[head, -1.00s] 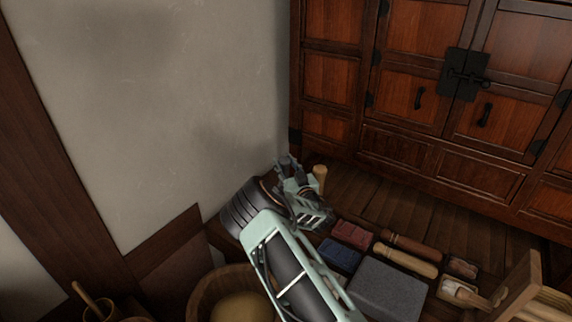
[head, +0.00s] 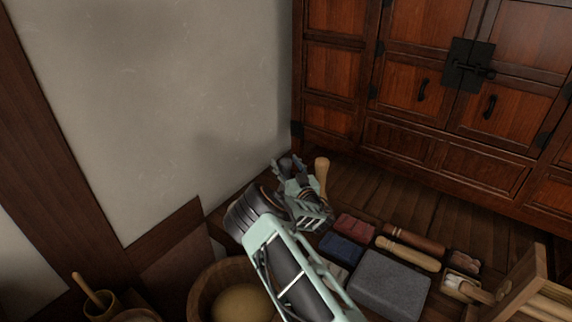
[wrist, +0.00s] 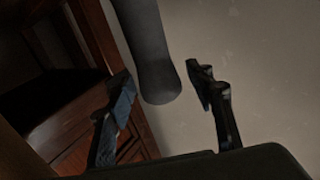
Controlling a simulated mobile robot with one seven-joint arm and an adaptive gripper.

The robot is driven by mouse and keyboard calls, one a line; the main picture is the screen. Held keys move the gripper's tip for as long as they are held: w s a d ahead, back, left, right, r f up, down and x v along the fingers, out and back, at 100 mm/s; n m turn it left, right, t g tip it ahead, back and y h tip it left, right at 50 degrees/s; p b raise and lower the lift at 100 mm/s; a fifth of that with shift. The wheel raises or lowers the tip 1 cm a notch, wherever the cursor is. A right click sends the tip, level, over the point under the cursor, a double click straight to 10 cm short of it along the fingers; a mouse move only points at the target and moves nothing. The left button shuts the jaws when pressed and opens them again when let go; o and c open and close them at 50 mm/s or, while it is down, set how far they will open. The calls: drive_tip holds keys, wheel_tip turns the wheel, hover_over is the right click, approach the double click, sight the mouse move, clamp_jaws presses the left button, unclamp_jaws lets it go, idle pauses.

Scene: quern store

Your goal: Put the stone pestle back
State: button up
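My gripper (head: 292,166) hangs low in front of the wall, near the corner by the cabinet. In the wrist view the two fingers (wrist: 160,85) are apart. A smooth grey rod with a rounded end (wrist: 150,55), which looks like the stone pestle, reaches in from the top edge between them. Gaps show on both sides of it, and its other end is out of view. In the head view a tan upright handle with a rounded top (head: 322,172) stands just right of my gripper. I cannot tell whether it is part of the grey rod.
A grey stone block (head: 390,285), a blue block (head: 341,247), a red block (head: 355,227) and wooden rollers (head: 410,248) lie right of my arm. A wooden tub (head: 203,300) stands left of it.

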drive_tip(key=shift+r, duration=0.1)
drive_tip(key=shift+s+d, duration=0.1)
drive_tip(key=shift+s, duration=0.15)
drive_tip(key=p+v, duration=0.3)
drive_tip(key=v, duration=0.8)
drive_tip(key=shift+s, duration=0.3)
